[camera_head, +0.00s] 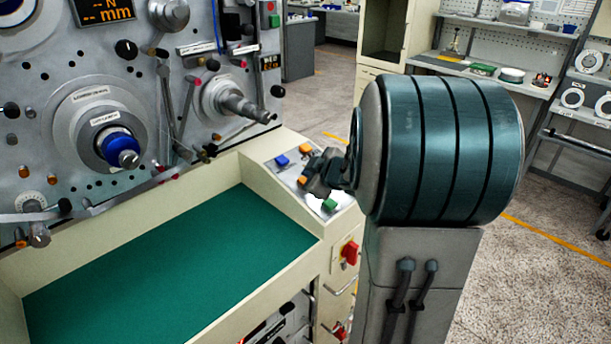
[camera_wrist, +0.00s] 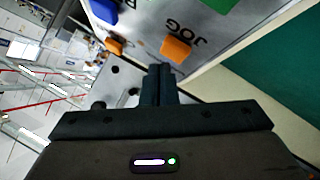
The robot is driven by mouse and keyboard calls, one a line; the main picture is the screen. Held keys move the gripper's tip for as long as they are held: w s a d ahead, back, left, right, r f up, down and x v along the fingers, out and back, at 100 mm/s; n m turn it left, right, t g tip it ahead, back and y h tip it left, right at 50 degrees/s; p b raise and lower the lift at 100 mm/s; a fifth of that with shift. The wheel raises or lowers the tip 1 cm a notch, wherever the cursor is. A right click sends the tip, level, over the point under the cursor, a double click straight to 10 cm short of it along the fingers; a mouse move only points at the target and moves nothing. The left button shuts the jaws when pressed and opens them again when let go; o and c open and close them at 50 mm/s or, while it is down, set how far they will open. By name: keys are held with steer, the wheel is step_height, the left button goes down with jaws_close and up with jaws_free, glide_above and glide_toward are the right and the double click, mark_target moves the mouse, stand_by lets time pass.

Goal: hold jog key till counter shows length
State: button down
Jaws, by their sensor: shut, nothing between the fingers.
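The jog key is an orange block (camera_wrist: 175,50) beside the printed word JOG in the wrist view. My gripper (camera_wrist: 160,69) is shut and empty, its fingertips just below and left of that key in the picture; I cannot tell whether they touch it. In the head view my gripper (camera_head: 313,182) is over the sloped key panel (camera_head: 262,155) and covers part of it. I cannot tell which orange key there is the jog key. The counter (camera_head: 104,11) at the upper left shows dashes above "mm" and is cut by the frame top.
Other keys are close by: a blue key (camera_head: 282,161), a green key (camera_head: 329,205) and an orange key (camera_wrist: 114,45). A red switch (camera_head: 350,252) is on the panel's front. The green mat (camera_head: 165,270) is bare. Winding spindles (camera_head: 235,103) project from the machine face.

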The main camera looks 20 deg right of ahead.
steer(key=shift+r, duration=0.25)
steer(key=r+p, duration=0.1)
steer(key=s+r+p, duration=0.1)
steer(key=r+p, duration=0.2)
steer(key=p, duration=0.1)
steer(key=shift+s+d+r, duration=0.15)
steer(key=shift+d+r, duration=0.1)
steer(key=shift+r, duration=0.05)
stand_by(0.5)
steer(key=s+a+m+g, duration=0.4)
steer(key=s+a, duration=0.4)
steer(key=s, duration=0.4)
steer(key=s+a+m+g+h, duration=0.1)
steer(key=s+a+m+g, duration=0.3)
steer(key=s+a, duration=0.4)
steer(key=s, duration=0.4)
steer(key=shift+m+g, duration=0.3)
steer(key=shift+g, duration=0.1)
steer(key=shift+s+d, duration=0.1)
steer(key=shift+s, duration=0.05)
